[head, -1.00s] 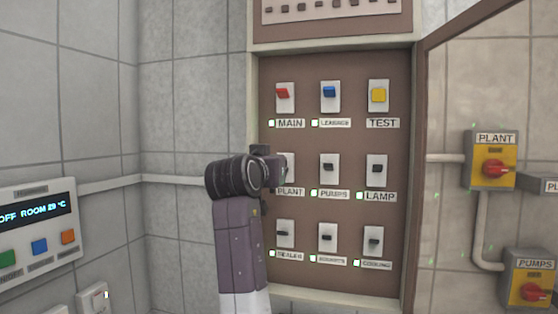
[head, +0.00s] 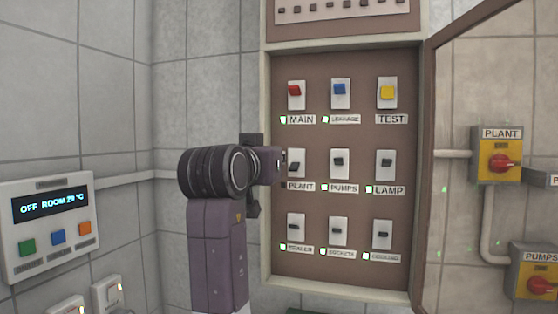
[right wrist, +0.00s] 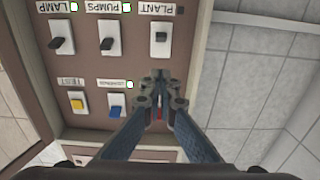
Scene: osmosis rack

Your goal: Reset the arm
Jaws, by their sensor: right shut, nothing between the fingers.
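My right arm stands in front of the left side of the open breaker panel (head: 345,272). My right gripper (head: 281,160) points at the panel near the PLANT switch (head: 294,163), seen side-on and partly hidden by my wrist. In the right wrist view, which is upside down, the right gripper (right wrist: 160,88) is shut and empty. Its fingertips appear apart from the PLANT switch (right wrist: 160,40), whose indicator looks dark. The fingers cover most of the red MAIN switch (head: 296,94) there. My left gripper is in neither view.
Blue LEAKAGE (head: 340,90) and yellow TEST (head: 387,93) switches sit in the top row. The open panel door (head: 425,170) stands at right, with rotary boxes (head: 497,155) beyond. A room display unit (head: 50,225) is on the left wall. Free space lies left of the panel.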

